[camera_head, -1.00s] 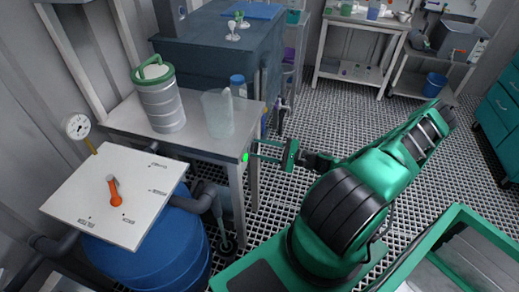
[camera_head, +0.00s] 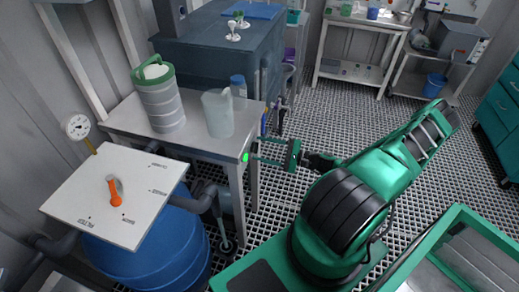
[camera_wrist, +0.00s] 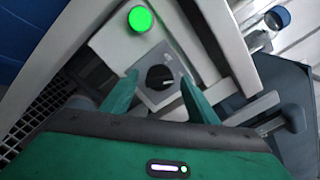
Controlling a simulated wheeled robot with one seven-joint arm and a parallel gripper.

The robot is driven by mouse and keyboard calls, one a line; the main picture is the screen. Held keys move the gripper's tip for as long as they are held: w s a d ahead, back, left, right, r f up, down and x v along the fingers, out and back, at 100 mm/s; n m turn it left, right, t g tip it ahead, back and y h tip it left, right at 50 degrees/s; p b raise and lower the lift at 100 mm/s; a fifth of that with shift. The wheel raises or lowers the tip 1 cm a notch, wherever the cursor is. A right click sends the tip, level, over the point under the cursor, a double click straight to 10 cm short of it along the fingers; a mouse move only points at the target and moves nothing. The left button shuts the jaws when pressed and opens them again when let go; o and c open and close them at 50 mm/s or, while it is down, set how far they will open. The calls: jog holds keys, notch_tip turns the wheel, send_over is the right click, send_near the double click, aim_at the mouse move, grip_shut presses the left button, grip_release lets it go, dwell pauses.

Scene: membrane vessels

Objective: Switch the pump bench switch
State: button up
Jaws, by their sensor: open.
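The pump bench switch (camera_wrist: 159,77) is a black rotary knob on a grey square plate in the wrist view. A lit green round lamp (camera_wrist: 140,19) sits beside it on the same panel; the lamp also shows at the bench's front corner in the head view (camera_head: 245,157). My gripper (camera_wrist: 160,92) is open, with its two green fingers on either side of the knob in the wrist view. Whether the fingers touch the knob I cannot tell. In the head view my gripper (camera_head: 272,152) points left at the bench edge, and the knob itself cannot be made out there.
The bench (camera_head: 190,141) carries a ribbed canister (camera_head: 160,100) and a clear jug (camera_head: 218,115). A blue drum (camera_head: 150,250) under a white panel with an orange handle (camera_head: 114,190) stands at the lower left. Grated floor (camera_head: 330,120) lies open beyond my arm.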

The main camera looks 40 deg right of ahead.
jog(key=v, duration=0.9)
jog(key=shift+s+d, duration=0.3)
jog(key=s+a+r+n+g+h, duration=0.1)
jog(key=s+a+r+n+g, duration=0.3)
jog(key=s+n+g, duration=0.55)
jog(key=s+a+r+n+g+h, duration=0.1)
jog(key=s+r+h, duration=0.2)
jog(key=r, duration=0.6)
jog(key=s+a+r+n+g+h, duration=0.1)
jog(key=s+a+r+g+h, duration=0.1)
jog(key=r, duration=0.7)
jog(key=s+a+r+n+g+h, duration=0.1)
jog(key=s+r+h, duration=0.3)
jog(key=r, duration=0.5)
jog(key=shift+s+a+n+g+h, duration=0.35)
jog(key=shift+s+a+h, duration=0.1)
jog(key=shift+s, duration=0.35)
